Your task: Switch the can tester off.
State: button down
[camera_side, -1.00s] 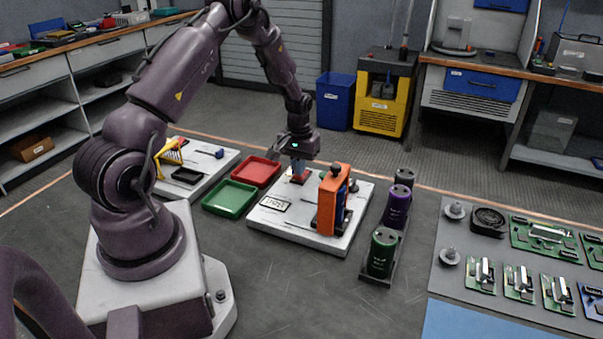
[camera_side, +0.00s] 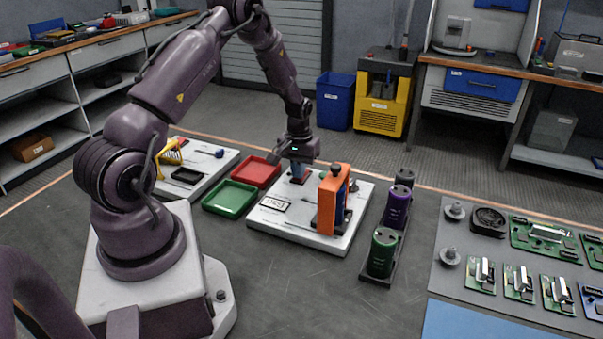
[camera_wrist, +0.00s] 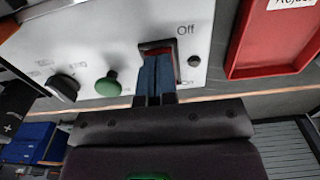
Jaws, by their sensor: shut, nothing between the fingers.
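The can tester is a white panel (camera_side: 275,225) with an orange upright frame (camera_side: 330,205) in the side view. In the wrist view its switch (camera_wrist: 158,47) is a red rocker in a dark surround, next to the word "Off" (camera_wrist: 186,29). My gripper (camera_wrist: 155,64) is shut and empty, with its blue fingertips at the rocker, covering much of it. I cannot tell whether they touch it or which way the rocker is tipped. In the side view my gripper (camera_side: 298,174) is low over the panel's far part.
A green button (camera_wrist: 108,85) and a black knob (camera_wrist: 62,88) stand beside the switch. A red tray (camera_side: 256,172) and a green tray (camera_side: 230,198) lie left of the tester. Several cans, one green (camera_side: 382,253), stand in a rack to the right.

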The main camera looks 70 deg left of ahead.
jog(key=shift+r, duration=3.4)
jog(key=shift+s+d+f, duration=0.1)
jog(key=shift+s+d, duration=0.1)
jog(key=shift+s, duration=0.05)
jog(key=shift+s+d+f+g, duration=0.3)
jog(key=shift+s+d, duration=0.2)
jog(key=shift+s, duration=0.15)
jog(key=s+d+r+m+t, duration=0.2)
jog(key=s+d+r+m, duration=0.1)
jog(key=d+r, duration=0.5)
jog(key=s+d+r+m+t, duration=0.2)
jog(key=s+d+r+m, duration=0.1)
jog(key=s+d+r, duration=0.3)
jog(key=s+d+r+m+t, duration=0.2)
jog(key=s+d+r+m, duration=0.1)
jog(key=d+r, duration=0.8)
jog(key=shift+s+d, duration=0.2)
jog(key=shift+s, duration=0.6)
